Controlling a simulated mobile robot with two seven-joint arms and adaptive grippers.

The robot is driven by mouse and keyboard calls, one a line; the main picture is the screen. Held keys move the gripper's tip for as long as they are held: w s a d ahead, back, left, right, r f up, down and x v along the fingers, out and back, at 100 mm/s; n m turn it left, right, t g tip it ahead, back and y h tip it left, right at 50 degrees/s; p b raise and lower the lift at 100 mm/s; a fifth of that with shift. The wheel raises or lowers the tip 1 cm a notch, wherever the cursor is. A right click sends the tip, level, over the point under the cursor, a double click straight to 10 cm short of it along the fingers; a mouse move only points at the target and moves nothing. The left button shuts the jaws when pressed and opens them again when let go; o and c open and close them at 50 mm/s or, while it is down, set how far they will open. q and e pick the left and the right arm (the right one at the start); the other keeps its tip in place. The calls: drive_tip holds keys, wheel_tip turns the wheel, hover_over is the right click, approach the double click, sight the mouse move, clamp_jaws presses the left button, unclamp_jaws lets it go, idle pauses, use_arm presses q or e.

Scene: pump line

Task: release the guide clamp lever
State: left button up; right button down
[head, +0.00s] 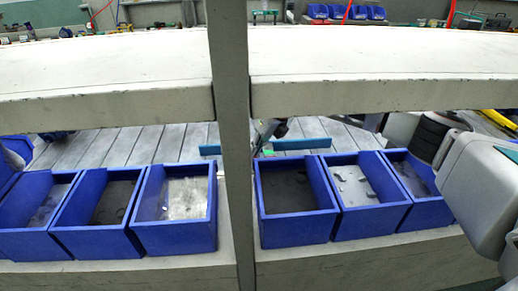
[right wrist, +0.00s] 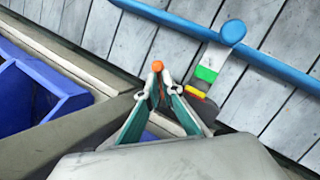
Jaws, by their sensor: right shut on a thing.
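In the right wrist view my right gripper (right wrist: 158,78) is shut, its teal-padded fingers drawn together at the tips. They are on the guide clamp lever, whose orange end (right wrist: 158,66) shows at the fingertips; the rest of it is largely hidden by the fingers. Just right of the tips is the clamp (right wrist: 206,74), with a green patch and a red and yellow marking. Beyond it runs the blue guide rail (right wrist: 270,65), also seen in the head view (head: 300,144). There, the post covers part of the clamp area. My left gripper is not in view.
A grey upright post (head: 232,120) and a pale horizontal shelf (head: 380,60) stand in front of the slatted conveyor (head: 130,145). Blue bins (head: 178,240) line the near ledge on both sides of the post. Bins (right wrist: 50,85) also show left of the gripper in the wrist view.

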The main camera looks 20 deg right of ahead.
drive_tip(key=shift+s+a+f, duration=0.1)
drive_tip(key=shift+a+f, duration=0.15)
drive_tip(key=shift+f, duration=0.05)
